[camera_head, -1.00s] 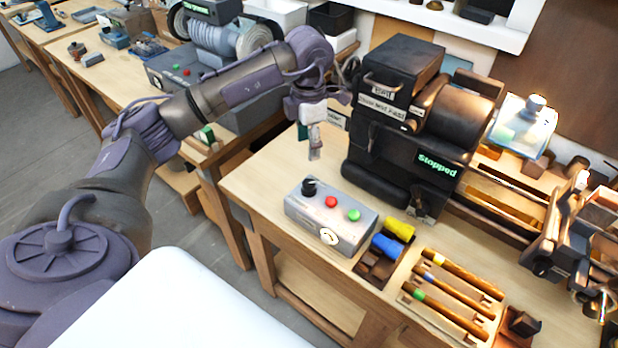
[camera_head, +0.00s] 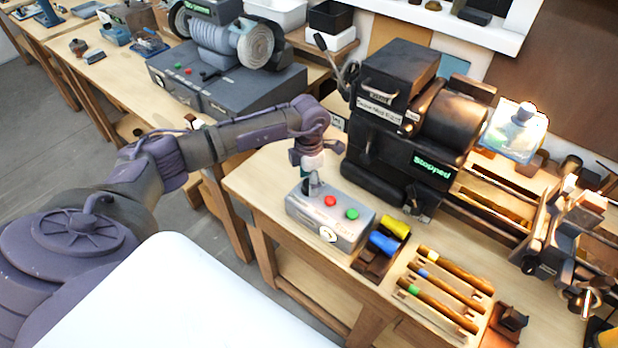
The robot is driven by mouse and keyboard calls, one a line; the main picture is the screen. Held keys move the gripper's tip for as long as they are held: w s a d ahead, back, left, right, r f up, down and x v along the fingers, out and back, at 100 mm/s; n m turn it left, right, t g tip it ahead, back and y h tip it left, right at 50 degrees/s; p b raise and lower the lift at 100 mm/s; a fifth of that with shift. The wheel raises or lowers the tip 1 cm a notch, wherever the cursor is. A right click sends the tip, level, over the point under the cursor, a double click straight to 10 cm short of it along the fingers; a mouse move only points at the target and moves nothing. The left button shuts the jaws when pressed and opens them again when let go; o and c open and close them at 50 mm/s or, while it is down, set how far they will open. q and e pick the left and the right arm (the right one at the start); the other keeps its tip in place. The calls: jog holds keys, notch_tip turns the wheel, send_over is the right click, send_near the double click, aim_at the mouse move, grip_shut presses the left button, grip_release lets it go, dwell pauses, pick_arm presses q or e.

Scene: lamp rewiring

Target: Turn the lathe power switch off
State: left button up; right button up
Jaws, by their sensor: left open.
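The lathe (camera_head: 400,130) is a dark machine on the wooden bench, with a green "Stopped" display (camera_head: 432,167) on its front. A grey control box (camera_head: 328,222) sits before it, with a red button (camera_head: 330,201), a green button (camera_head: 352,213) and a black knob (camera_head: 306,187) at its left end. My left gripper (camera_head: 314,188) points down at the knob and partly hides it. The gripper is open; whether its fingers touch the knob I cannot tell. My right gripper is not in view.
Blue and yellow handled items (camera_head: 384,242) lie right of the box. A rack of wooden-handled tools (camera_head: 440,290) lies near the bench front. A grinder-like machine (camera_head: 220,50) stands on the bench behind my arm. A white surface (camera_head: 190,300) fills the lower left.

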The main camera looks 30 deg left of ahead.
pick_arm(q)
grip_shut()
jog(key=shift+n, duration=0.4)
jog(key=n+b, duration=0.2)
jog(key=n, duration=0.1)
jog(key=shift+n, duration=0.3)
jog(key=n+b, duration=0.2)
jog(key=n, duration=0.2)
jog(key=shift+n, duration=0.3)
jog(key=n+b, duration=0.1)
jog(key=n, duration=0.3)
jog(key=shift+n, duration=0.3)
jog(key=shift+r+n, duration=0.1)
jog(key=shift+n, duration=2.1)
